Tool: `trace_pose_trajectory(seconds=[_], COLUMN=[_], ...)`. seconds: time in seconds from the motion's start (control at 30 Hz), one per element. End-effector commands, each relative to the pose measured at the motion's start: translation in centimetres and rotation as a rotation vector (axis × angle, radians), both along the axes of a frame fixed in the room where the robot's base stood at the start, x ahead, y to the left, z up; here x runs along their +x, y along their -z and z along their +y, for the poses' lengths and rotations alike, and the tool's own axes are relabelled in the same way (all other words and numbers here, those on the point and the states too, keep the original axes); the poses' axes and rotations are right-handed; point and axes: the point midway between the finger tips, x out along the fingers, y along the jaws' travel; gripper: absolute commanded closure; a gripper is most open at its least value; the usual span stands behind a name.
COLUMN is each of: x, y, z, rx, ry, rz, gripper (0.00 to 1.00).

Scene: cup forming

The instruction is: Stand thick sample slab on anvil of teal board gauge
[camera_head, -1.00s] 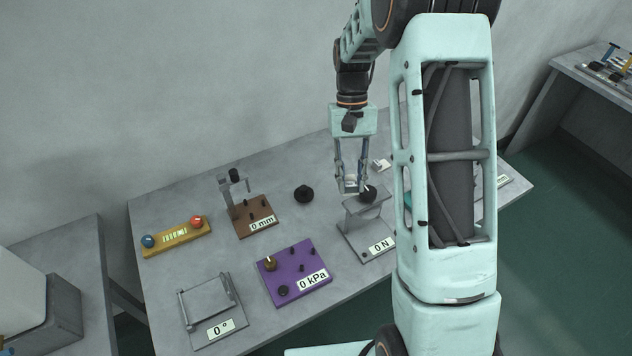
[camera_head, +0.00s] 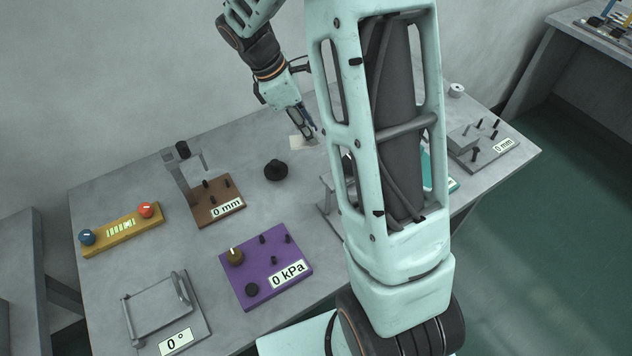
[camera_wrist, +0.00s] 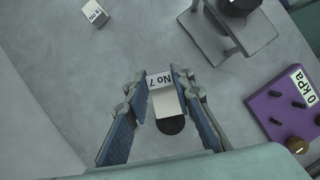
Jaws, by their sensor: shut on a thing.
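My gripper (camera_head: 309,137) is shut on a pale slab (camera_head: 302,143) labelled "No 7", held above the rear of the table. The slab also shows between the two fingers in the wrist view (camera_wrist: 167,104). The gripper is left of and farther back than this gauge. A second pale block (camera_wrist: 95,14) labelled "No 5" lies on the table in the wrist view.
A black knob-shaped thing (camera_head: 276,170) stands near the gripper. The brown board (camera_head: 217,204), purple board (camera_head: 266,272) and partly hidden grey stand (camera_head: 326,205) are in front. A grey "0 mm" gauge (camera_head: 483,146) and a small white cylinder (camera_head: 456,90) are at the right.

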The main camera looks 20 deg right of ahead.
Motion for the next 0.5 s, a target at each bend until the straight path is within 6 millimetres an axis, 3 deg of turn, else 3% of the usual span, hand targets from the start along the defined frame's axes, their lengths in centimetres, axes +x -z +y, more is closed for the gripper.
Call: trace_pose_trajectory(seconds=[0.03,0.2,0.37,0.5], x=[0.2,0.8,1.0,0.9], y=[1.4,1.9,2.4,4.9], z=[-0.3,-0.8,-0.9,-0.9], rx=[-0.001,0.0,0.001,0.003], ry=[-0.093,-0.321,-0.408,-0.421], rz=[-0.004,-0.003,0.002,0.007], gripper=[0.97,0.97,0.97,0.97])
